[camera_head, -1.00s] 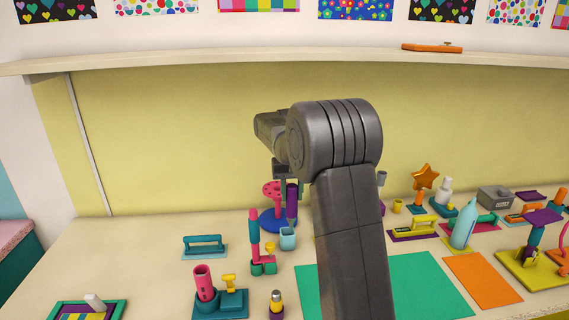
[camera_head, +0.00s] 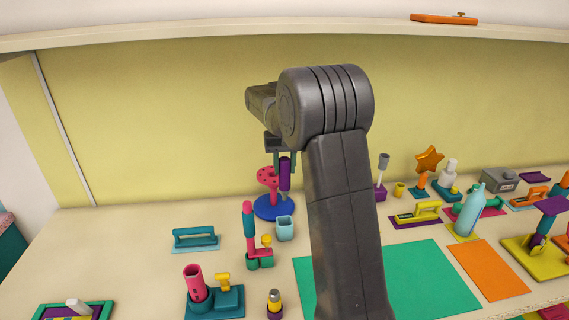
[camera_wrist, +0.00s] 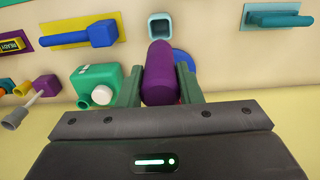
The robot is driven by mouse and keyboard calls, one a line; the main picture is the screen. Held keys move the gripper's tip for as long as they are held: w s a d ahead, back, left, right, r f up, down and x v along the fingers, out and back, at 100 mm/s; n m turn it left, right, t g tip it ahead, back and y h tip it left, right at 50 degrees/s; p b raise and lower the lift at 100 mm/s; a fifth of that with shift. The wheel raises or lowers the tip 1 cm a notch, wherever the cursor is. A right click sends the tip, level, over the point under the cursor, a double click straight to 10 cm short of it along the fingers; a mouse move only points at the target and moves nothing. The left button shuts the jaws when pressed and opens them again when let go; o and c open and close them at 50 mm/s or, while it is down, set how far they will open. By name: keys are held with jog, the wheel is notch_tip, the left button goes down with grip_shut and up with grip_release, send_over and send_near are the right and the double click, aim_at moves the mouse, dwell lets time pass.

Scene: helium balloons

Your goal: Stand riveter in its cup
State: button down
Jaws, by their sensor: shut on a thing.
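The riveter appears to be the purple rounded cylinder (camera_head: 285,174), which also shows in the wrist view (camera_wrist: 159,75). My gripper (camera_head: 284,160) is shut on it, with a green finger on each side in the wrist view (camera_wrist: 158,88). It hangs roughly upright in front of the back wall, beside a pink spotted piece. The cup appears to be the pale teal square one (camera_head: 285,230), open at the top, on the table below and nearer the camera. It shows at the top of the wrist view (camera_wrist: 160,27), apart from the riveter.
A blue disc (camera_head: 268,211) with the pink piece (camera_head: 267,176) stands behind the cup. A pink and green holder (camera_head: 250,235) is close at its left. A green mat (camera_head: 425,275) lies to the right, partly behind my arm. Several tools stand farther right.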

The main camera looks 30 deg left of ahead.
aim_at(285, 195)
jog(key=shift+f+b, duration=1.15)
jog(key=shift+f, duration=2.8)
jog(key=shift+f, duration=0.7)
jog(key=shift+f+b, duration=0.45)
jog(key=shift+f, duration=0.4)
dwell(0.9)
